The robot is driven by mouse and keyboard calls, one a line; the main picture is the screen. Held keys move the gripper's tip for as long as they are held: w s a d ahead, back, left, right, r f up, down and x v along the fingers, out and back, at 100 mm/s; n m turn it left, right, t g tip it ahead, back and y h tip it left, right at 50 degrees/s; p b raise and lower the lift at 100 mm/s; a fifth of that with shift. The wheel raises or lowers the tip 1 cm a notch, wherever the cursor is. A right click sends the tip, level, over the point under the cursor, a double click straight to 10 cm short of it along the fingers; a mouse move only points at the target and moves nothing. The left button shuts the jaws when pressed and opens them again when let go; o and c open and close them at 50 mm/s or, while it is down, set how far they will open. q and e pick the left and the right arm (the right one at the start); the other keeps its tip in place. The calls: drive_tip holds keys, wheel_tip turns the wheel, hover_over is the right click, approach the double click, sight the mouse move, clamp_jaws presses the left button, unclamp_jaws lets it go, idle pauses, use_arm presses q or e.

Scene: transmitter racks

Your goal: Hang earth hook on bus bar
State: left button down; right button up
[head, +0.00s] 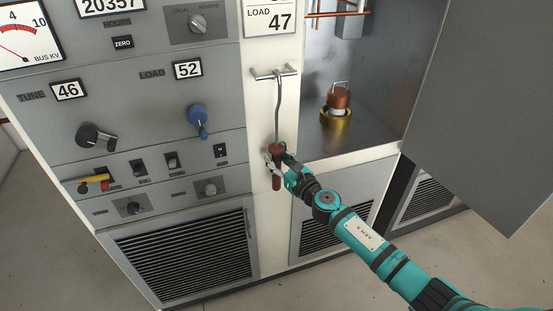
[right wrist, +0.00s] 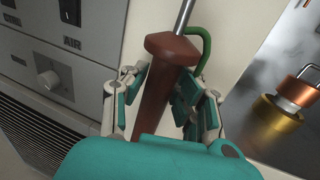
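The earth hook (head: 277,110) is a thin grey metal rod with a red-brown handle. It hangs upright from a small metal bracket (head: 275,73) on the cream post. My right gripper (head: 277,161) is around the handle, one finger on each side, and looks shut on it. In the right wrist view, the finger pads lie against the handle (right wrist: 155,100), below its wider collar, and a green cable shows beside the rod. A copper bus bar (head: 338,14) shows at the top of the open cabinet, partly cut off by the frame. My left gripper is not in view.
The open cabinet bay also holds a copper and brass insulator (head: 338,104) on its floor. A large grey door panel (head: 490,100) stands at the right. A control panel with a blue knob (head: 198,119) and a yellow-handled switch (head: 92,180) is at the left.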

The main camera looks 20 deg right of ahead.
clamp_jaws()
drive_tip(key=shift+r, duration=0.2)
idle(0.5)
